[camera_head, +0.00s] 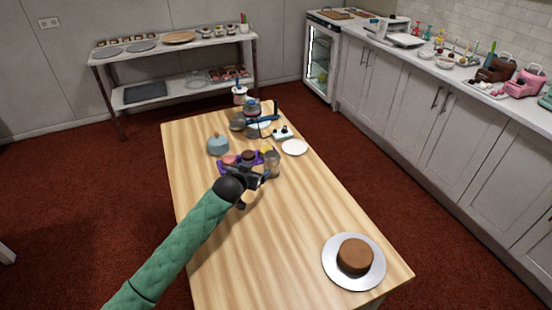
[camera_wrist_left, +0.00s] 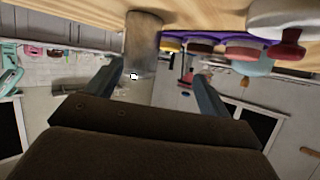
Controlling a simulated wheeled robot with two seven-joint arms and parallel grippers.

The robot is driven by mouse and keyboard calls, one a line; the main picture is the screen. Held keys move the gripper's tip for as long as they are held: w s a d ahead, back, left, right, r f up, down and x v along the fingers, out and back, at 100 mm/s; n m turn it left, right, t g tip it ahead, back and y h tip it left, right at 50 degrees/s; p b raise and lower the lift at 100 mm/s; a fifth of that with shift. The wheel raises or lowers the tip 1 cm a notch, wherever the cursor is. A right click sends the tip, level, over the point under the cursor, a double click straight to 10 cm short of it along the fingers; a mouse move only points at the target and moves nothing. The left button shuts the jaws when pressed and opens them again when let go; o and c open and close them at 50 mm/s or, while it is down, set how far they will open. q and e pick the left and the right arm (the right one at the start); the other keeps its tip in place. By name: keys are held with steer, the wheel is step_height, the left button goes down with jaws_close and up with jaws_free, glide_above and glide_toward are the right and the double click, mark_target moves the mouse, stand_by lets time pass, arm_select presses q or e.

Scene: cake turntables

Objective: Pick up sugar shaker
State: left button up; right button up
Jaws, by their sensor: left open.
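The sugar shaker (camera_head: 272,163) is a clear, greyish cylinder standing upright on the wooden table. It also shows in the left wrist view (camera_wrist_left: 142,38), where the picture is upside down. My left gripper (camera_head: 264,174) is open beside the shaker, at its near left side in the head view. In the wrist view the open fingers (camera_wrist_left: 160,72) point toward the shaker, which appears between them, nearer the left finger in the picture. I cannot tell how far it reaches between them. My right gripper is not in view.
A purple tray (camera_head: 228,171) with coloured jars sits just left of the shaker. A blue-grey pot (camera_head: 218,146), a white plate (camera_head: 294,147) and a turntable with tools stand farther back. A brown cake (camera_head: 355,256) rests on a silver stand (camera_head: 337,273). The table's near middle is clear.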

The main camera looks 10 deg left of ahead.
mark_target(267, 162)
arm_select(q)
steer(key=shift+w+d+r+h, duration=0.2)
steer(key=shift+w+d, duration=0.1)
steer(key=shift+d, duration=0.35)
steer(key=shift+w+d+r+h, duration=0.15)
steer(key=shift+w+d, duration=0.15)
steer(key=shift+d, duration=0.3)
steer(key=shift+w+d, duration=0.2)
steer(key=shift+w, duration=0.05)
steer(key=shift+p+x, duration=0.5)
steer(key=shift+x, duration=0.5)
steer(key=shift+w+d, duration=0.1)
steer(key=shift+w, duration=0.15)
steer(key=shift+w+d+r+p, duration=0.1)
steer(key=shift+w+p, duration=0.2)
steer(key=shift+p, duration=0.05)
steer(key=p+x, duration=0.1)
steer(key=x, duration=0.2)
steer(key=shift+w+d+r+p, duration=0.15)
steer(key=shift+d+p, duration=0.05)
steer(key=shift+p, duration=0.15)
steer(key=shift+w+d+f, duration=0.1)
steer(key=shift+w+f, duration=0.25)
steer(key=shift+w, duration=0.05)
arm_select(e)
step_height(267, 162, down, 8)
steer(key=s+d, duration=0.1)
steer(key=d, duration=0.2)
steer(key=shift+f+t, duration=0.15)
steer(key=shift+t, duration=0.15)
